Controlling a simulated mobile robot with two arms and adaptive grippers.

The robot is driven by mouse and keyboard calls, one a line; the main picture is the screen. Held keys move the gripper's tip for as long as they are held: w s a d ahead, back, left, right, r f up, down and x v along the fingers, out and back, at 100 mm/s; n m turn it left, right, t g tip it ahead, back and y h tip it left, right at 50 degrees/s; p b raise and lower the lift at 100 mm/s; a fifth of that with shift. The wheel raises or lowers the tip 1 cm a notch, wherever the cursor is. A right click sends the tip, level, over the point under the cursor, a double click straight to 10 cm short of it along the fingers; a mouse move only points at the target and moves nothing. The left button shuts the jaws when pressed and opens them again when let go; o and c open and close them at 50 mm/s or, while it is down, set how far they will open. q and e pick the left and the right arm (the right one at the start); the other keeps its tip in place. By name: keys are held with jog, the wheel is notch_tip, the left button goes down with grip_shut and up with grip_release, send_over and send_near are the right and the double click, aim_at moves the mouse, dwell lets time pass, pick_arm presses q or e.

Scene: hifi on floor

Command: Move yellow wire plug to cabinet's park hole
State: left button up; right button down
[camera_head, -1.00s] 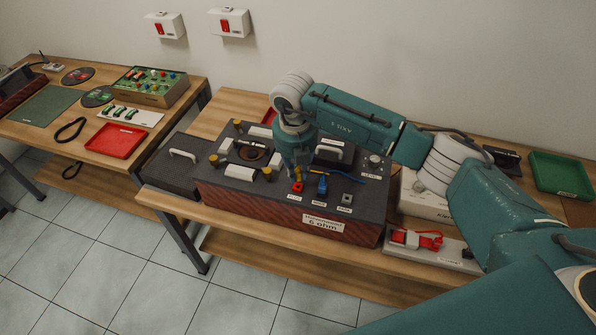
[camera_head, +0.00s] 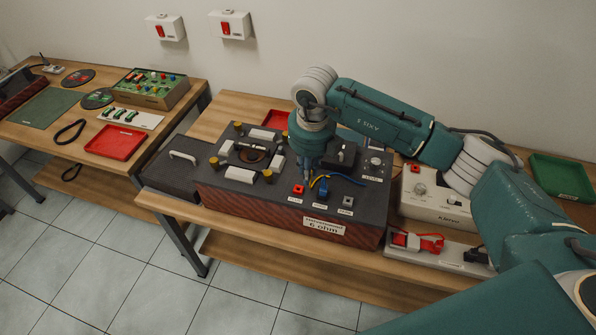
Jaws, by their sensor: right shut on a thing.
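My right gripper (camera_head: 308,178) comes down from above over the front part of the dark-topped cabinet (camera_head: 232,183). It is shut on the yellow wire plug, which is mostly hidden by the fingers; a bit of yellow wire (camera_head: 318,180) shows beside them. The gripper is between the red socket (camera_head: 298,190) and the blue plug (camera_head: 322,188), slightly behind them. The red socket shows uncovered. The blue plug stands in the middle socket, with its blue wire running right. The grey park hole (camera_head: 347,201) is at the right of this row and looks empty. My left gripper is out of view.
The cabinet top also carries white blocks, yellow-brown knobs (camera_head: 267,175), a handle (camera_head: 341,151) and a dial (camera_head: 375,162). A dark case (camera_head: 175,175) stands at left.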

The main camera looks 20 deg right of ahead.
jog(key=s+d+n, duration=0.2)
jog(key=d+n, duration=0.1)
jog(key=s+d+n, duration=0.1)
jog(key=d+n, duration=0.2)
jog(key=n, duration=0.1)
jog(key=s+d+r+n+y+b, duration=0.1)
jog(key=s+d+n, duration=0.1)
jog(key=d+n, duration=0.1)
jog(key=shift+s+n, duration=0.3)
jog(key=shift+n, duration=0.4)
jog(key=n, duration=0.1)
jog(key=b, duration=0.3)
send_over(346, 202)
jog(key=shift+d+f, duration=0.2)
jog(key=shift+f, duration=1)
jog(key=shift+d+f, duration=0.15)
jog(key=shift+f, duration=1)
jog(key=shift+f+b, duration=0.95)
jog(key=shift+b, duration=0.05)
jog(key=c, duration=1.5)
grip_release()
jog(key=shift+c, duration=0.2)
